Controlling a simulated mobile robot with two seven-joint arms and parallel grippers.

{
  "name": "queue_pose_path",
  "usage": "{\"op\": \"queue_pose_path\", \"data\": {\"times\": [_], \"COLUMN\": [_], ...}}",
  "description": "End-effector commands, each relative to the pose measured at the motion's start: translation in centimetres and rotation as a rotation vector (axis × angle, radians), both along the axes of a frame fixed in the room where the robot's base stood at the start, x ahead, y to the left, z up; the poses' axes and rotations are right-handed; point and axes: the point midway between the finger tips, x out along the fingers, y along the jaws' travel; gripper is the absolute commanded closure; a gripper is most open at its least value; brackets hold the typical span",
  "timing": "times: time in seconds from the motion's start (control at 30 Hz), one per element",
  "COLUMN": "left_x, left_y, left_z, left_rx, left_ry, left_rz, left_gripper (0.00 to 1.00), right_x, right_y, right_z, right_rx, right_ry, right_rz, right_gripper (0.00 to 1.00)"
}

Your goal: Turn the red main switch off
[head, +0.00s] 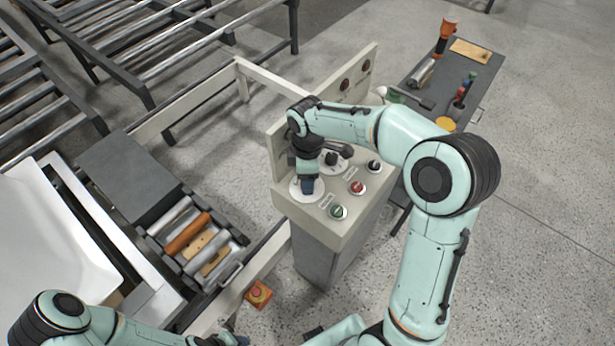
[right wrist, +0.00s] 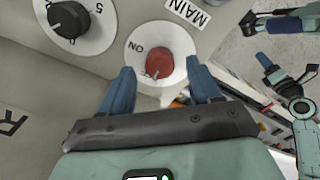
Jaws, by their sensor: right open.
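The red main switch (right wrist: 158,64) is a round red knob on a white disc, with "ON" printed beside it and a "MAIN" label (right wrist: 187,12) near. A small pale mark shows at the knob's lower edge; its exact setting is hard to read. My right gripper (right wrist: 163,84) is open, with its blue fingertips on either side just below the knob; contact cannot be told. In the head view my right gripper (head: 308,186) points down at the console and hides the red knob; the white disc (head: 296,192) shows around it. My left gripper (head: 236,341) is partly cut off at the bottom edge.
The console (head: 290,205) also carries a black dial (head: 332,158), a black knob (head: 374,166), a red button (head: 357,187) and a green button (head: 338,211). Floor is clear at far right.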

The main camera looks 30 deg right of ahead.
Motion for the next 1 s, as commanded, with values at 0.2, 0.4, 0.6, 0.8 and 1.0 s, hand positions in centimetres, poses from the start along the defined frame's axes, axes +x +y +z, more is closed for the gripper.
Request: {"op": "queue_pose_path", "data": {"times": [0.2, 0.4, 0.6, 0.8, 1.0], "left_x": [0.8, 1.5, 1.9, 1.9, 1.9], "left_y": [0.0, 0.0, 0.0, 0.0, 0.0], "left_z": [0.9, 1.6, 1.9, 2.0, 1.9], "left_rx": [0.000, 0.000, 0.000, 0.000, 0.000], "left_ry": [-0.009, -0.017, -0.021, -0.021, -0.021], "left_rz": [0.000, -0.001, 0.000, 0.000, 0.000], "left_gripper": [0.57, 0.57, 0.57, 0.57, 0.57], "right_x": [0.2, 0.2, 0.1, 0.0, 0.0], "right_y": [0.0, 0.0, 0.0, 0.0, 0.0], "right_z": [5.2, 9.4, 11.5, 11.9, 11.8], "right_rx": [0.000, 0.002, 0.001, 0.001, 0.001], "right_ry": [-0.010, -0.008, -0.004, -0.003, -0.003], "right_rz": [-0.001, 0.000, 0.001, 0.001, 0.001], "right_gripper": [0.37, 0.37, 0.37, 0.37, 0.37]}}
